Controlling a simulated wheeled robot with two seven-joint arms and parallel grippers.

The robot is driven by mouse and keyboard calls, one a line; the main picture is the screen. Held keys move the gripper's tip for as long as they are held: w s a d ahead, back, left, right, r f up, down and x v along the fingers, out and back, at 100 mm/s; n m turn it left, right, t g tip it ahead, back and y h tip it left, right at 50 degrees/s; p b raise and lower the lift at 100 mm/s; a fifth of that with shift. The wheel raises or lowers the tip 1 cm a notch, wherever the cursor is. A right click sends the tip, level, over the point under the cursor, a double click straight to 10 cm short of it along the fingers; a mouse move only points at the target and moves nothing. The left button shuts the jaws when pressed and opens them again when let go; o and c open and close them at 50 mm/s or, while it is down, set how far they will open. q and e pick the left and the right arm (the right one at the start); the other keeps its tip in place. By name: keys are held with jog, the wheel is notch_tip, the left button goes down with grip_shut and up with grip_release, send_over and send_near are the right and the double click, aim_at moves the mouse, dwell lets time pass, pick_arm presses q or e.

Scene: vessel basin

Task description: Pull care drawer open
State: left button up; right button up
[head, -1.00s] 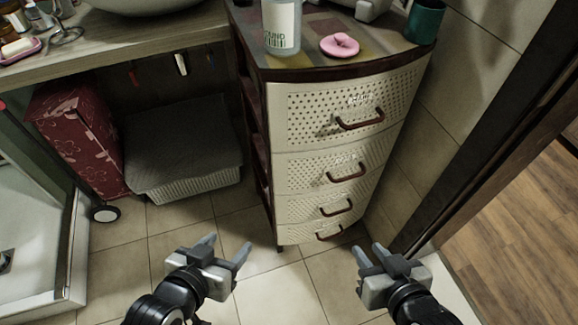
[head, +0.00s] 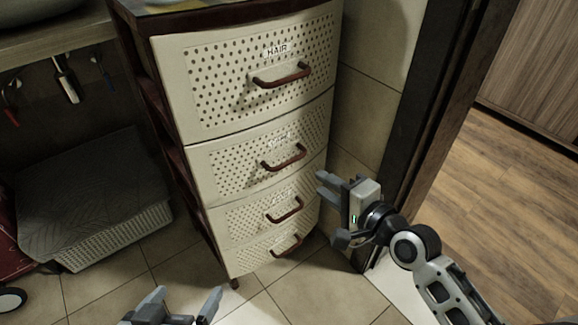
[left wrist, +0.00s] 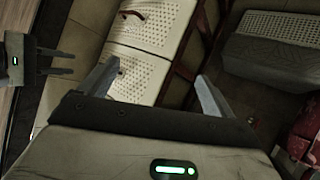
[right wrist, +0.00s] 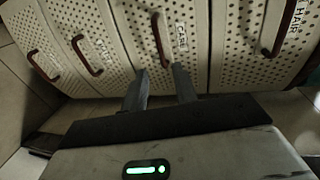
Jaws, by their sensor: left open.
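The care drawer (head: 222,168) is the second from the top of a cream drawer unit and is closed. Its label CARE reads in the right wrist view (right wrist: 181,40). Its dark red handle (head: 285,158) also shows in the right wrist view (right wrist: 159,38). My right gripper (head: 322,187) is beside the unit's right front. Its fingers (right wrist: 160,72) are apart and empty, pointing at the care handle, with the handle a little beyond the tips. My left gripper (head: 187,293) is open and empty, low in front of the unit; its fingers show in the left wrist view (left wrist: 155,70).
The hair drawer (head: 215,85) is above, and two lower drawers (head: 240,215) are below, all closed. A grey lidded basket (head: 95,240) is at the left. Floor tiles before the unit are clear.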

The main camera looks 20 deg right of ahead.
aim_at(289, 162)
jog(key=b+x, duration=0.3)
jog(key=x, duration=0.9)
jog(key=shift+w+f, duration=0.1)
jog(key=shift+w, duration=0.2)
pick_arm(q)
jog(key=shift+d+r+t+h, duration=0.3)
jog(key=shift+r+t, duration=0.1)
jog(key=shift+r, duration=0.25)
jog(key=shift+d+r+t+h, duration=0.15)
jog(key=shift+r+t+h, duration=0.2)
jog(key=shift+r, duration=0.25)
jog(key=shift+s+f, duration=0.1)
jog(key=shift+f, duration=0.1)
pick_arm(e)
grip_shut()
